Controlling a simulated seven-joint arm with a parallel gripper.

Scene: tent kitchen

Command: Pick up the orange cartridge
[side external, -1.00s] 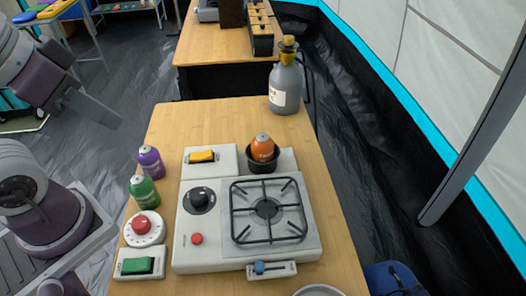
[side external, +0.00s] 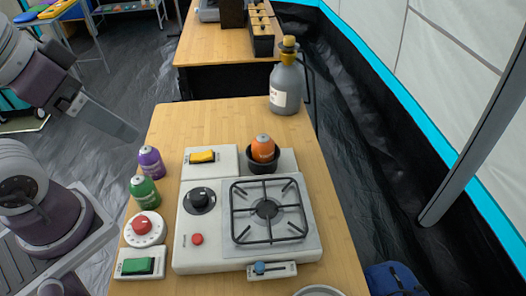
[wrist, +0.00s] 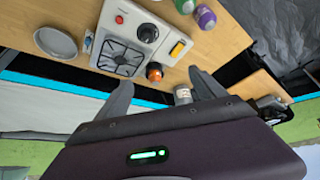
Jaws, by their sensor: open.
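The orange cartridge (side external: 263,148) stands upright in a round black holder (side external: 262,164) behind the burner grate. It also shows in the wrist view (wrist: 154,73), beyond and between my fingers. My gripper (wrist: 165,88) is open and empty, its two grey fingers spread apart. In the side external view my gripper (side external: 133,138) is at the left, in the air past the table's left edge, well apart from the cartridge.
A purple cartridge (side external: 150,161) and a green cartridge (side external: 144,191) stand left of the white stove (side external: 185,250). A yellow switch (side external: 202,156) sits beside the holder. A grey bottle (side external: 285,88) stands at the back right. The table's back middle (side external: 210,120) is clear.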

